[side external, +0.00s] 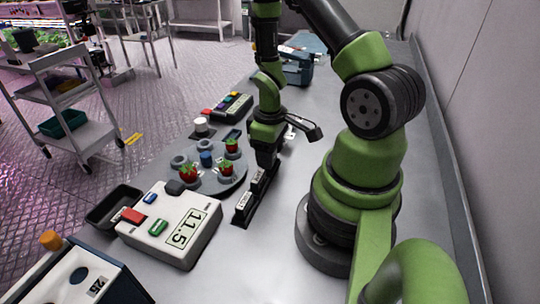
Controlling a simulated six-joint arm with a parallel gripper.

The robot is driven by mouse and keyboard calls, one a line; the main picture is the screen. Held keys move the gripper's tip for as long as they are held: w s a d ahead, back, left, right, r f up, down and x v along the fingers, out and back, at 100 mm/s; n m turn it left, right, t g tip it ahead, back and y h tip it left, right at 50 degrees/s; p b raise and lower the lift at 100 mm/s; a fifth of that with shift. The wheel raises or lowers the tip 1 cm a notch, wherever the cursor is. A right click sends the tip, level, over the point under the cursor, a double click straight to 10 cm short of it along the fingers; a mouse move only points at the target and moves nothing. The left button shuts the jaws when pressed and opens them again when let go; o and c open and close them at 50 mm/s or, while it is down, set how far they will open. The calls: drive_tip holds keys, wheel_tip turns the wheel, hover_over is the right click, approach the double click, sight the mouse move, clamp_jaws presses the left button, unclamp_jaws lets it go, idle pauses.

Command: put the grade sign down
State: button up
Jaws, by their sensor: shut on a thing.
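My gripper (264,166) points down near the middle of the side external view, right of the round grey tray. It is shut on a small dark piece with a pale label, which I take to be the grade sign (258,183). The sign is at the far part of a long black holder (242,217) on the bench. Another white label shows at the holder's near part. The gripper hides the sign's upper part, and I cannot tell whether the sign touches the holder.
The round grey tray (215,184) holds several strawberries and small cups. A white scale (172,226) reading 11.5 stands in front of it, with a black bin (112,205) at its left. A button box (229,107) lies behind. Bare bench lies right of the holder.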

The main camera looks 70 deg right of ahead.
wheel_tip(320, 180, up, 8)
drive_tip(key=shift+w+r, duration=0.1)
drive_tip(key=shift+w+d+r, duration=0.15)
drive_tip(key=shift+w+d, duration=0.1)
drive_tip(key=shift+w, duration=0.05)
hover_over(232, 138)
wheel_tip(232, 138, down, 10)
drive_tip(key=shift+r, duration=0.25)
drive_tip(key=shift+f, duration=0.15)
drive_tip(key=o, duration=0.6)
